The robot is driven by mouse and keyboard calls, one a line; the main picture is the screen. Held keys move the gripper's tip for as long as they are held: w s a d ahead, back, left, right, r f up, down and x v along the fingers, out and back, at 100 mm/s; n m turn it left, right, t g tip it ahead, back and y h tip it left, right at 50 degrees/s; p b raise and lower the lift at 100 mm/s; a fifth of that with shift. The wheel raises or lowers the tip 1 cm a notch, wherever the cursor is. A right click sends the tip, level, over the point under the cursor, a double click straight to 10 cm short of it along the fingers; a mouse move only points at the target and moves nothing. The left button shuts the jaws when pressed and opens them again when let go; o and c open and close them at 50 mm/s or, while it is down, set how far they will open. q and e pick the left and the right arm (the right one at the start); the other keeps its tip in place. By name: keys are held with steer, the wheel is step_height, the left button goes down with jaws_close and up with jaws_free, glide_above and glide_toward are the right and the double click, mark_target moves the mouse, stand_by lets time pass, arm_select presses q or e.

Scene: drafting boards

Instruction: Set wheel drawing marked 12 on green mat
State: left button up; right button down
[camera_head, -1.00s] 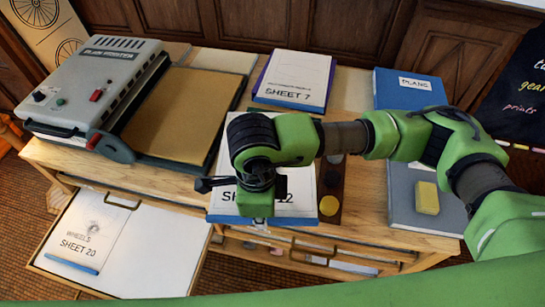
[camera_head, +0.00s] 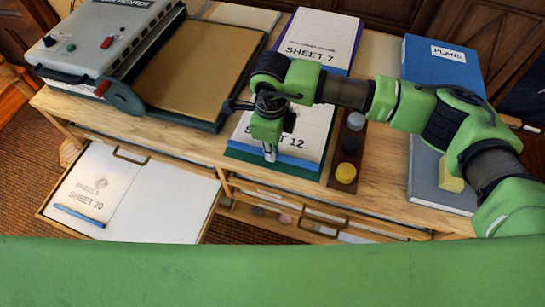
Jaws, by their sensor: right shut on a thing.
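The sheet marked 12 (camera_head: 308,138) is white with a blue strip (camera_head: 298,164) along its near edge. It lies over the green mat (camera_head: 275,172), whose dark green border shows at the near edge. My right gripper (camera_head: 270,156) is shut on the blue strip of sheet 12, pointing down. My gripper and wrist hide the upper left of the sheet, so the wheel drawing on it cannot be made out. I cannot tell whether the sheet lies fully flat on the mat. My left gripper is not in view.
Sheet 7 (camera_head: 315,45) lies behind. A dark strip with round weights (camera_head: 347,150) is to the right, then a blue plans folder (camera_head: 445,65) and a grey board with a yellow block (camera_head: 450,178). A machine (camera_head: 95,45) stands left. An open drawer holds sheet 20 (camera_head: 95,190).

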steer(key=shift+w+f, duration=0.35)
steer(key=shift+f, duration=0.1)
steer(key=shift+w+d+f+b, duration=0.15)
steer(key=shift+f+b, duration=0.25)
steer(key=shift+f, duration=0.45)
steer(key=shift+w+a+f+b, duration=0.1)
steer(key=shift+f+b, duration=0.3)
steer(key=shift+f, duration=0.45)
steer(key=shift+f, duration=0.1)
steer(key=c, duration=2.1)
jaws_free()
